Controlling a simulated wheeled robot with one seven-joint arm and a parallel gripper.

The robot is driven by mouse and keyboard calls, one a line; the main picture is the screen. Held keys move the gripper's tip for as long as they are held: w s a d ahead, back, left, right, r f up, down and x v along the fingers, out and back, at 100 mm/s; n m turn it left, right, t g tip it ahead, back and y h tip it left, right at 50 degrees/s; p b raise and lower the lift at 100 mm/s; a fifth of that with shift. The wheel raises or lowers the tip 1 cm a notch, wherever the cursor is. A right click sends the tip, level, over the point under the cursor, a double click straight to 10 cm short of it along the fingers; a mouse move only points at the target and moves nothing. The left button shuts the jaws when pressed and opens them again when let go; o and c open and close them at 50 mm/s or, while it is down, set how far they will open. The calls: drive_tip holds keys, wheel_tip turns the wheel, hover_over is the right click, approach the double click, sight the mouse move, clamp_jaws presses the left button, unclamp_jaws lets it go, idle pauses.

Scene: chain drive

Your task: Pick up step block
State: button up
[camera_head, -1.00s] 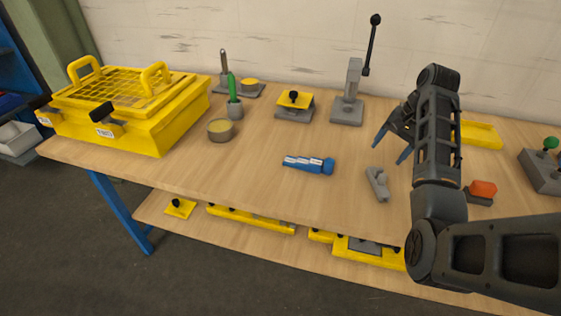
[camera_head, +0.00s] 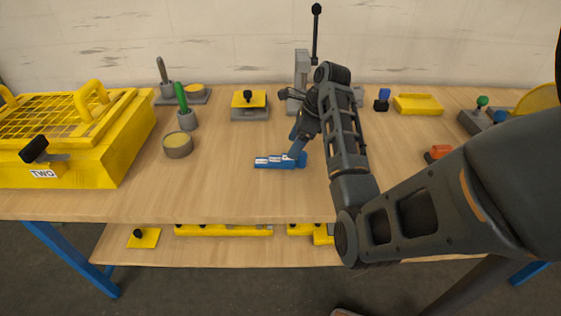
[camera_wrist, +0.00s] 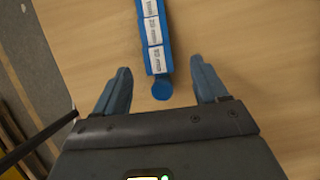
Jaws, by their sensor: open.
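The step block (camera_head: 274,162) is a blue stepped bar with white labels and a round knob at one end. It lies flat on the wooden workbench, in front of my arm in the head view. In the wrist view the step block (camera_wrist: 152,40) runs from the top edge to its round end between my fingers. My gripper (camera_wrist: 160,67) is open, with one blue finger on each side of the knob end and a gap on both sides. In the head view my gripper (camera_head: 297,148) is over the knob end, which it partly hides. I cannot tell its height above the bench.
A yellow box (camera_head: 75,140) marked TWO stands at the left. The bench (camera_head: 215,190) is clear left of the step block. An orange piece (camera_head: 440,152) lies right.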

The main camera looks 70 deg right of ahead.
sight(282, 161)
drive_tip(key=x, duration=0.5)
drive_tip(key=shift+a+f, duration=0.25)
drive_tip(key=shift+f, duration=0.1)
drive_tip(key=shift+c, duration=0.3)
drive_tip(key=c, duration=1.2)
drive_tip(key=shift+r, duration=0.1)
drive_tip(key=shift+c, duration=0.2)
drive_tip(key=shift+r, duration=0.1)
